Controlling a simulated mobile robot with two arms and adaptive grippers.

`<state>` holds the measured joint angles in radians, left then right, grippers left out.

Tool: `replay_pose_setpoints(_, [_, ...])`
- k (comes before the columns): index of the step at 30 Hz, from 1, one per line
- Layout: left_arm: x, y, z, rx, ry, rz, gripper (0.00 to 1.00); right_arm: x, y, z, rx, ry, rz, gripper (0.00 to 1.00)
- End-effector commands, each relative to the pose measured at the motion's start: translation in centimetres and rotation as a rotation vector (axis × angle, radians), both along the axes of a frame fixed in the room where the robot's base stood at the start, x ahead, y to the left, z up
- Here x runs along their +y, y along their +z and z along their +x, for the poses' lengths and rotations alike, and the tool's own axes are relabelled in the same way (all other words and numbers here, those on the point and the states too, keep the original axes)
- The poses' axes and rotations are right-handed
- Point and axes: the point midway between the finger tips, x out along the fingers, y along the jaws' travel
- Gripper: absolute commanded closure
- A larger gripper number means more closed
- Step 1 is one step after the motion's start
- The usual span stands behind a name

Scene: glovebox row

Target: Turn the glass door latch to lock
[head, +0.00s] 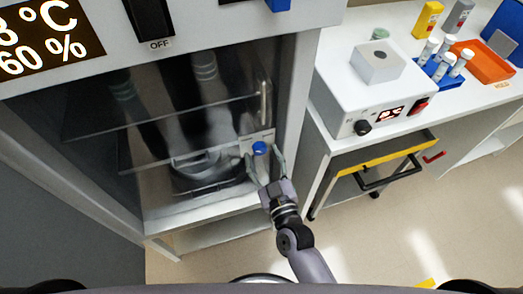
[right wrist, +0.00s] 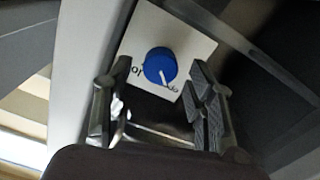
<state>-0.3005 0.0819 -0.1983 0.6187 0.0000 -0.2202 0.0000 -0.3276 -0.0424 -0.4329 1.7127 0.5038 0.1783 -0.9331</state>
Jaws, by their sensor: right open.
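The latch is a round blue knob (head: 260,148) on a pale plate at the right edge of the glass door (head: 195,140). In the right wrist view the blue knob (right wrist: 160,66) has a white pointer line toward the lower right of its face. Partly readable dark marks are on the white plate (right wrist: 195,48). My right gripper (head: 263,166) is open, its fingers pointing at the knob. In the right wrist view its two fingertips (right wrist: 150,85) stand apart, left and right of the knob and nearer the camera; contact cannot be told. My left gripper is not in view.
A vertical door handle (head: 263,102) stands just above the latch. A dark switch marked OFF (head: 150,20) is above the glass. To the right, a white device (head: 375,90) sits on a bench over a yellow-edged drawer with a dark handle (head: 393,172). Open floor lies below.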

Motion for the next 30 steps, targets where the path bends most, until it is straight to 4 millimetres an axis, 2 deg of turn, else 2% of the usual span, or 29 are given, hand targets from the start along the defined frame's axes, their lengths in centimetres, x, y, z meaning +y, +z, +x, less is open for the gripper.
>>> replay_pose_setpoints(6, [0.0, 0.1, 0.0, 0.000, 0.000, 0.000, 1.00, 0.5, 0.0, 1.7, 0.000, 0.000, 0.000, 0.49])
replay_pose_setpoints(15, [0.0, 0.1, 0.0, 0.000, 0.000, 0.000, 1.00, 0.6, 0.0, 1.8, 0.001, 0.000, 0.000, 0.50])
replay_pose_setpoints(30, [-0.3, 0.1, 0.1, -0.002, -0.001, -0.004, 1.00, 0.6, 0.0, 1.8, 0.001, 0.000, 0.000, 0.83])
